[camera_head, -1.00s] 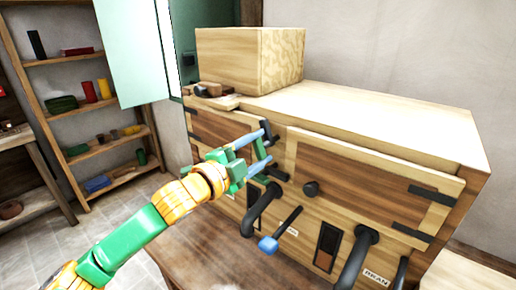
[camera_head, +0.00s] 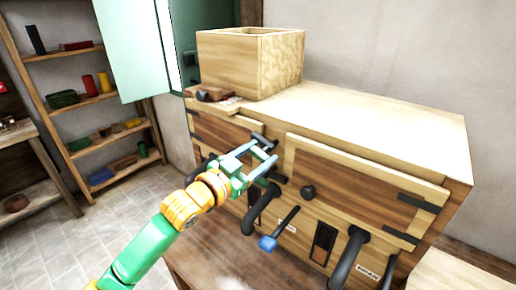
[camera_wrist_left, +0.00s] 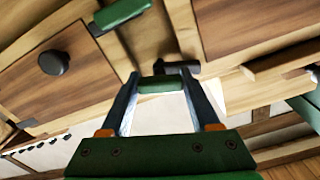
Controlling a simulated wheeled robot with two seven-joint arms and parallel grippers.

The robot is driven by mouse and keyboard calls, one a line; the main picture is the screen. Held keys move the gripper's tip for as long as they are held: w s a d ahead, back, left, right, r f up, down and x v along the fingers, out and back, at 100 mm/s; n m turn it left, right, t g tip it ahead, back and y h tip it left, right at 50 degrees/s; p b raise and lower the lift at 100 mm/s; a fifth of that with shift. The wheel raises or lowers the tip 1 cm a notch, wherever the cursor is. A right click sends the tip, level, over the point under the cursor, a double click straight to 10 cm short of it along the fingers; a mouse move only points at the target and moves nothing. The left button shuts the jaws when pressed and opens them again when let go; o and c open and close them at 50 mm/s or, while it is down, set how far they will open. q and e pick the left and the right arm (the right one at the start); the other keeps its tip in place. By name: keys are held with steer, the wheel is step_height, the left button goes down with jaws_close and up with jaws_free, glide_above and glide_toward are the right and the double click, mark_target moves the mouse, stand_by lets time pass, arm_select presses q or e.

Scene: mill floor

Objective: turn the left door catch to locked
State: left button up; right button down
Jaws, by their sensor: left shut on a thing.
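The wooden cabinet's left door (camera_head: 225,135) is closed, with a dark catch (camera_head: 262,140) at its upper right corner. My left gripper (camera_head: 271,152) is at the post beside this door. In the left wrist view, the fingertips (camera_wrist_left: 160,82) close on a short green bar, which I take to be the catch's grip, in front of a black fitting (camera_wrist_left: 180,68). The fingers partly hide the catch in the head view, so its exact angle is unclear. My right gripper is not in view.
The right door (camera_head: 360,182) has a round dark knob (camera_head: 308,191). Curved dark pipes (camera_head: 262,208) and a blue-tipped lever (camera_head: 268,243) stick out below the gripper. An open wooden box (camera_head: 250,62) stands on the cabinet top. Shelves (camera_head: 95,95) stand at the left.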

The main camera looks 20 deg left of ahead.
mark_target(256, 158)
arm_select(q)
steer(key=shift+r+n+p, duration=0.15)
steer(key=shift+n+p, duration=0.8)
steer(key=shift+n, duration=0.65)
steer(key=o, duration=1.4)
steer(key=shift+c, duration=0.2)
steer(key=shift+s+f, duration=0.15)
steer(key=shift+f, duration=0.1)
steer(key=b+v, duration=0.2)
steer(key=v, duration=0.4)
steer(key=shift+s+f+b, duration=0.1)
steer(key=shift+b, duration=0.3)
steer(key=shift+s+a+r, duration=0.15)
steer(key=shift+s+r, duration=0.1)
steer(key=shift+s, duration=0.05)
